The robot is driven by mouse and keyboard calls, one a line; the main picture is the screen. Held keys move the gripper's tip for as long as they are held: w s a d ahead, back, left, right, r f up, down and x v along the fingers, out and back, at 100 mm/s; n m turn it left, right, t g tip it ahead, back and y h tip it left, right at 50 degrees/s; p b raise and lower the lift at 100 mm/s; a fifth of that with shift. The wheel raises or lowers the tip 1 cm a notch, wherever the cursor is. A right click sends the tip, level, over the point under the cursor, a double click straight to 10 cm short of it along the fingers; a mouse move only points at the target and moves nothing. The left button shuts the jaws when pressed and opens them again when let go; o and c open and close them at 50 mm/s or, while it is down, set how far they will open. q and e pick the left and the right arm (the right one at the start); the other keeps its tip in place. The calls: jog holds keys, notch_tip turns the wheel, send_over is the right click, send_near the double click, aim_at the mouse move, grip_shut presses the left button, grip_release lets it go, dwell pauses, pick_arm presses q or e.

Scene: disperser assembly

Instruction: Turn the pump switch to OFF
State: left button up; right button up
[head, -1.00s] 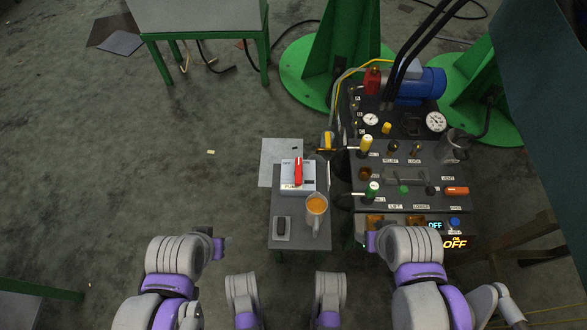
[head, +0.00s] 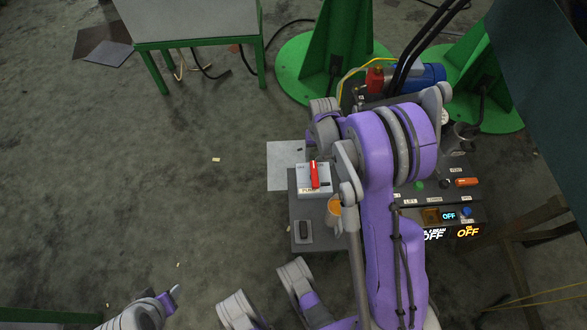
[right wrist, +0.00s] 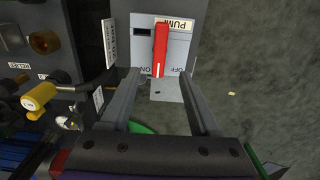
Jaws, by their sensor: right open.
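In the right wrist view the red lever (right wrist: 160,48) stands out from the box (right wrist: 182,52), which bears a PUMP label and upside-down ON and OFF marks. My right gripper (right wrist: 158,78) is open and empty. Its fingers appear on either side of the lever's end, with no clear contact. In the head view, my right arm hides the gripper's fingertips.
The control panel stands to the right, partly hidden by my right arm, with lit OFF displays (head: 468,232). The floor at the left is largely clear.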

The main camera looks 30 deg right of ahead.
aim_at(315, 173)
notch_tip(315, 173, down, 11)
jog(key=b, duration=0.3)
grip_shut()
dwell(0.5)
